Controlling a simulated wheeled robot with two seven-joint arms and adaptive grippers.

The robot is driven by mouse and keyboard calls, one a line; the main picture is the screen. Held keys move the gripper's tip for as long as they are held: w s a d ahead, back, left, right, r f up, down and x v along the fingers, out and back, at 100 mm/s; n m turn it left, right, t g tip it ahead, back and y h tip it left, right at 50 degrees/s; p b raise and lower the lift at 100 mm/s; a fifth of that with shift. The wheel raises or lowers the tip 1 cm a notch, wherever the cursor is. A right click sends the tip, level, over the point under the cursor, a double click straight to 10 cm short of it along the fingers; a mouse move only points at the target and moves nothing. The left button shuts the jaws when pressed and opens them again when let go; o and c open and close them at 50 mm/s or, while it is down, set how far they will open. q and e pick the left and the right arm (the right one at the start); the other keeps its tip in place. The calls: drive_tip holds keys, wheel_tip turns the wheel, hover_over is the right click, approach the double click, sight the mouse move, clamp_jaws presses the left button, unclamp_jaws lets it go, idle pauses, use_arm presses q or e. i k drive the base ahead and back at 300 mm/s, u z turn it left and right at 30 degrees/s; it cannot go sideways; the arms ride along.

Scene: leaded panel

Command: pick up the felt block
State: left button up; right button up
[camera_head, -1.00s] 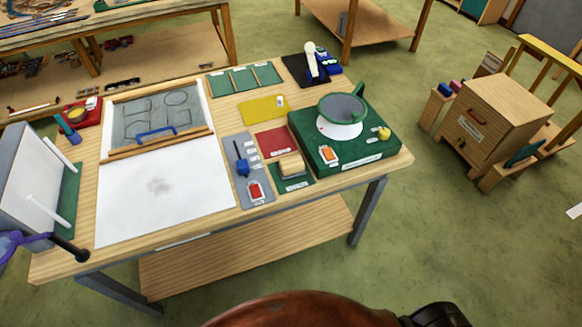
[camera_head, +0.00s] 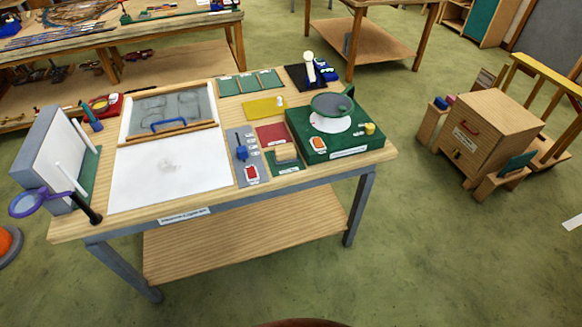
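A tan block with a pale top, which looks like the felt block (camera_head: 287,152), sits on a small dark green mat (camera_head: 289,169) on the workbench. It is left of the larger green base (camera_head: 347,152) with a round turntable (camera_head: 332,105) on it. It is right of a grey strip (camera_head: 240,144) holding a blue-handled tool (camera_head: 241,152) and a red item (camera_head: 251,172). Nothing covers the block from this side. Neither of my grippers is in view.
A white sheet (camera_head: 168,180) and a panel in a wooden frame (camera_head: 172,112) fill the bench's left half. An upright grey-white board (camera_head: 57,155) with pegs stands at the left end. A wooden cabinet (camera_head: 485,135) stands at right. The floor (camera_head: 430,250) before the bench is clear.

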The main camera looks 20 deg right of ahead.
sight(285, 154)
drive_tip(key=u, duration=0.25)
drive_tip(key=i, duration=1.05)
drive_tip(key=z, duration=0.4)
